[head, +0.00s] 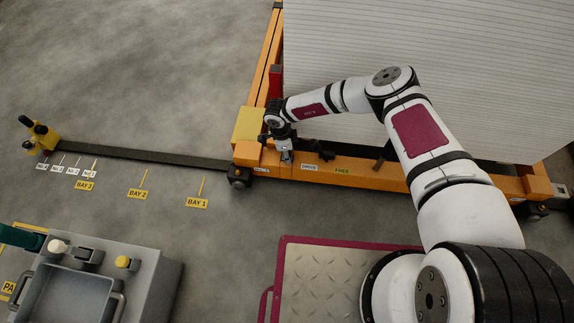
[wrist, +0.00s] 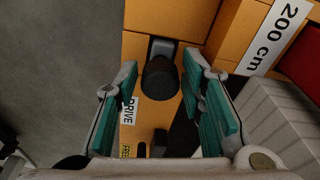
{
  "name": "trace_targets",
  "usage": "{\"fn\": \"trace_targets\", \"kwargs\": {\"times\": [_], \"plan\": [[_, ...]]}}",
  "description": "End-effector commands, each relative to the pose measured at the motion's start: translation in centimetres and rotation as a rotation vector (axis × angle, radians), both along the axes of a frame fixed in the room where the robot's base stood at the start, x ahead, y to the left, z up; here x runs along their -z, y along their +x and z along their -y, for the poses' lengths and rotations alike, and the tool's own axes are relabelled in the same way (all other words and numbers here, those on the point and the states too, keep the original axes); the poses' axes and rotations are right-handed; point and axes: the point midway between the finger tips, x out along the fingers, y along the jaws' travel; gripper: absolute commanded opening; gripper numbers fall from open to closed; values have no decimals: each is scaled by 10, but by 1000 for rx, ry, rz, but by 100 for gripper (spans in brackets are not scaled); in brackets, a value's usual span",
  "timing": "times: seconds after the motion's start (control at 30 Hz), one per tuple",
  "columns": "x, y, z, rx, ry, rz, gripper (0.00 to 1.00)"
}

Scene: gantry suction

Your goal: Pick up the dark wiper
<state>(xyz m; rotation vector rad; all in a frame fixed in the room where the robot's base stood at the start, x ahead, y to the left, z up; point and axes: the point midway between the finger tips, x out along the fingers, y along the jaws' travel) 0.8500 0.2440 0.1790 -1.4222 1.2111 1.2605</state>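No thing in view can be surely told as the dark wiper. A dark round-ended piece (wrist: 160,78) on a short grey mount stands on the orange beam, by the DRIVE label, in the wrist view. My gripper (wrist: 163,95) is open above it, with a teal-padded finger on either side; I cannot tell if either touches it. In the head view my gripper (head: 285,152) is over the left end of the orange beam (head: 360,178) and hides most of this spot. A small dark piece (head: 380,164) shows farther right along the beam.
A ribbed white panel (head: 420,50) rises behind the beam. A dark rail (head: 150,155) runs left to a yellow end stop (head: 40,138). A grey case (head: 110,270) with a tray and knobs stands at the lower left. The floor between is clear, with bay labels.

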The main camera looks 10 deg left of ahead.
Motion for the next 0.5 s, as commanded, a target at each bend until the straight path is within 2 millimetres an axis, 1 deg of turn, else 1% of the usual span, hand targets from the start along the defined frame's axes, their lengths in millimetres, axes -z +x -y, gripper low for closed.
{"fn": "trace_targets", "kwargs": {"times": [0.17,0.2,0.27,0.3,0.33,0.37,0.5], "plan": [[-1,1,0,0,0,1,36],[-1,1,0,0,0,1,32],[-1,1,0,0,0,1,18],[-1,0,0,0,0,1,9],[-1,0,0,0,0,1,2],[-1,0,0,0,0,1,0],[-1,1,0,-1,0,1,0]]}}
